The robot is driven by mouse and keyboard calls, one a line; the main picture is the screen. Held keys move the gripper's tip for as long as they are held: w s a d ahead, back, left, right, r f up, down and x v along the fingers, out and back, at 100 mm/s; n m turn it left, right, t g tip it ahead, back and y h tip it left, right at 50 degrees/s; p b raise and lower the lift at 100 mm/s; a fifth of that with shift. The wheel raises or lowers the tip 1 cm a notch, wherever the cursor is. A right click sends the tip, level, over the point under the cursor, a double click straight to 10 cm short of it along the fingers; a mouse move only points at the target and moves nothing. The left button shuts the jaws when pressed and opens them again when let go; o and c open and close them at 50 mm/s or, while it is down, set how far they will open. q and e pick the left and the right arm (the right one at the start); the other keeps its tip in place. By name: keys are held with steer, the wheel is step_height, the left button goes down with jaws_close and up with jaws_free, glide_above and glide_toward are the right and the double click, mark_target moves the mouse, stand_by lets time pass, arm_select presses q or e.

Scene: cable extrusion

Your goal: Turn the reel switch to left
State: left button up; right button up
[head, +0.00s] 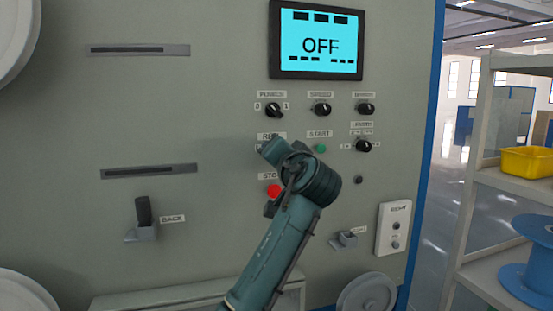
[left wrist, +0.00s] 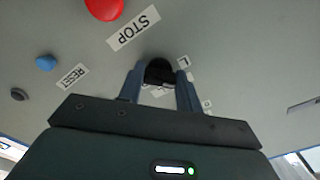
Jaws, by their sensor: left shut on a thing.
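The reel switch is a small black knob (left wrist: 158,69) on the grey machine panel, seen at the centre of the left wrist view. My left gripper (left wrist: 159,82) is shut on it, with one finger on each side. The lettering by the knob is mostly hidden by the fingers, so I cannot read which way it points. In the head view my left arm covers the knob, and only part of its label (head: 271,136) shows above the gripper. My right gripper is not in view.
A red STOP button (head: 274,190) sits just below my gripper, and a green START button (head: 320,148) is to the right. The screen (head: 317,44) reads OFF. Shelves with a yellow bin (head: 527,161) stand at right.

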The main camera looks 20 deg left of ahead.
arm_select(q)
steer(key=shift+f, duration=0.1)
stand_by(0.4)
steer(key=o, duration=1)
steer(key=b+v, duration=0.2)
steer(key=v, duration=1.1)
steer(key=shift+d, duration=0.15)
steer(key=shift+s, duration=0.1)
